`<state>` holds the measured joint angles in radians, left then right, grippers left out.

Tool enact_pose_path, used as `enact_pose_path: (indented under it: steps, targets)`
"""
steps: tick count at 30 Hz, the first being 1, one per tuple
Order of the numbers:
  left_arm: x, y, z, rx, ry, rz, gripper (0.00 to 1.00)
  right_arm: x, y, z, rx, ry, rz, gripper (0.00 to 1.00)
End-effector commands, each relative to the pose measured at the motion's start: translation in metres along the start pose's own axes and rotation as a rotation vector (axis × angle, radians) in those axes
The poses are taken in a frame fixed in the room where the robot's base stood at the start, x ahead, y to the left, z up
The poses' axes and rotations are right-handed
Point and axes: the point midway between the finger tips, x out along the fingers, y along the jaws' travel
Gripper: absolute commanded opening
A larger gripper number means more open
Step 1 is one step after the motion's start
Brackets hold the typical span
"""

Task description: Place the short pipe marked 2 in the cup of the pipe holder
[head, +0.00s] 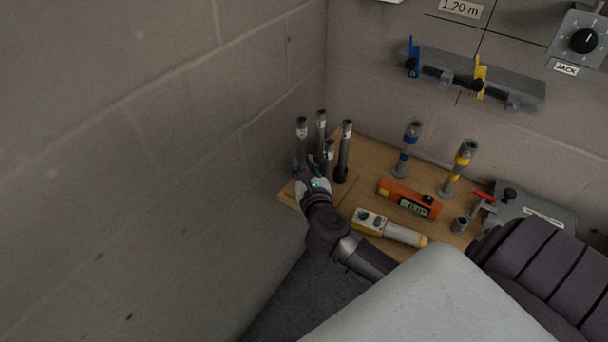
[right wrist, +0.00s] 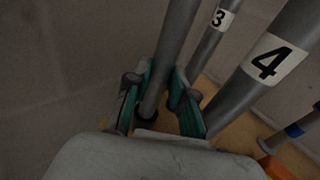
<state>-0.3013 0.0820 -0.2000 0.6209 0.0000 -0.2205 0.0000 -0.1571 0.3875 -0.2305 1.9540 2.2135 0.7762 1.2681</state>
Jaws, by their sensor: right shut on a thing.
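My right gripper (head: 306,164) is shut around the lower part of a grey pipe (head: 302,133). The pipe stands nearly upright; its foot is partly hidden, and no number on it can be read. In the right wrist view the fingers (right wrist: 158,98) close on either side of this pipe (right wrist: 173,48). Pipes marked 3 (right wrist: 212,40) and 4 (right wrist: 260,75) stand to its right. A small grey cup-like cylinder (head: 460,225) stands on the board beside a grey fixture with a red lever (head: 483,196); I cannot tell whether this is the pipe holder. My left gripper is not in view.
An orange level (head: 408,200), a yellow-white tool (head: 390,228), and blue-banded (head: 405,155) and yellow-banded (head: 458,172) posts occupy the wooden board (head: 372,160). A wall rises close on the left.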

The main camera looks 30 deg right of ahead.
Motion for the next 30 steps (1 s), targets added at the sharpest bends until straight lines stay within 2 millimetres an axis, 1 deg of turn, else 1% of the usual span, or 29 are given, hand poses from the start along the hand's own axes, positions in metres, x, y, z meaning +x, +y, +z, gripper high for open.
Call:
enact_pose_path:
  steps: [1, 3, 5, 14, 18, 19, 20, 28, 30]
  targets:
    - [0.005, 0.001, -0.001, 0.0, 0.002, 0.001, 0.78, 0.002, 0.0, -0.013, -0.003, 0.003, -0.002, 0.0]
    - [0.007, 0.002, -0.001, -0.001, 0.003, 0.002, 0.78, 0.003, 0.0, -0.022, -0.003, 0.002, -0.002, 0.0]
    - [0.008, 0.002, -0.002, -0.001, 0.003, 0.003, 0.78, 0.003, 0.0, -0.027, -0.002, 0.002, -0.001, 0.0]
    - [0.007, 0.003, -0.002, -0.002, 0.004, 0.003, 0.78, 0.004, 0.0, -0.029, 0.0, 0.0, 0.0, 0.0]
    - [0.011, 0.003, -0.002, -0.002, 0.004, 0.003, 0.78, 0.004, 0.0, -0.034, 0.0, 0.001, -0.001, 0.0]
    - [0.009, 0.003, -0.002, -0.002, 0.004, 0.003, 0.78, 0.004, 0.0, -0.033, 0.0, 0.001, -0.001, 0.28]
    - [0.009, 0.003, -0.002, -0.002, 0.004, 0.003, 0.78, 0.004, 0.0, -0.032, -0.001, 0.001, -0.001, 0.33]
    - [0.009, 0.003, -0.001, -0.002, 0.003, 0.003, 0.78, 0.004, 0.0, -0.032, -0.001, 0.001, -0.001, 0.34]
    - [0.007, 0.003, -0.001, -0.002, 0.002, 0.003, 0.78, 0.004, 0.0, -0.029, -0.001, 0.0, 0.0, 0.34]
